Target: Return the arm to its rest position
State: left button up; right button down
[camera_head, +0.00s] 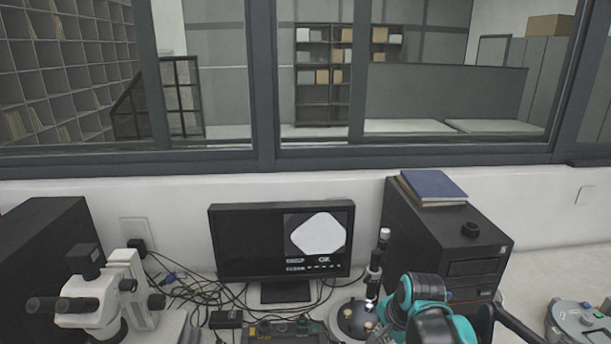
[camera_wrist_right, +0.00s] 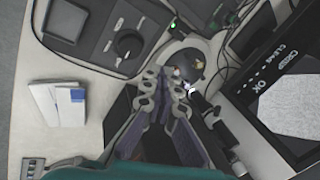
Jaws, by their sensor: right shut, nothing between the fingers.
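My right arm (camera_head: 428,310), teal and dark, shows at the bottom right of the head view, in front of the black computer case. My right gripper (camera_wrist_right: 165,86) shows in the wrist view with its grey linked fingers together and nothing between them. It points towards a round dark base (camera_wrist_right: 187,64) with small lights, which also shows in the head view (camera_head: 356,320). I cannot tell the gap between them. My left gripper is not in view.
A monitor (camera_head: 235,243) reading OK stands at the back centre. A black computer case (camera_head: 425,225) stands right of it, a white microscope (camera_head: 95,300) at left. Cables lie between.

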jog(key=s+f+n+t+h+b, duration=0.1)
jog(key=s+f+n+t+b, duration=0.2)
jog(key=s+n, duration=0.9)
jog(key=s+f, duration=0.3)
jog(key=shift+s+n, duration=0.2)
jog(key=shift+n, duration=0.1)
jog(key=shift+d, duration=0.1)
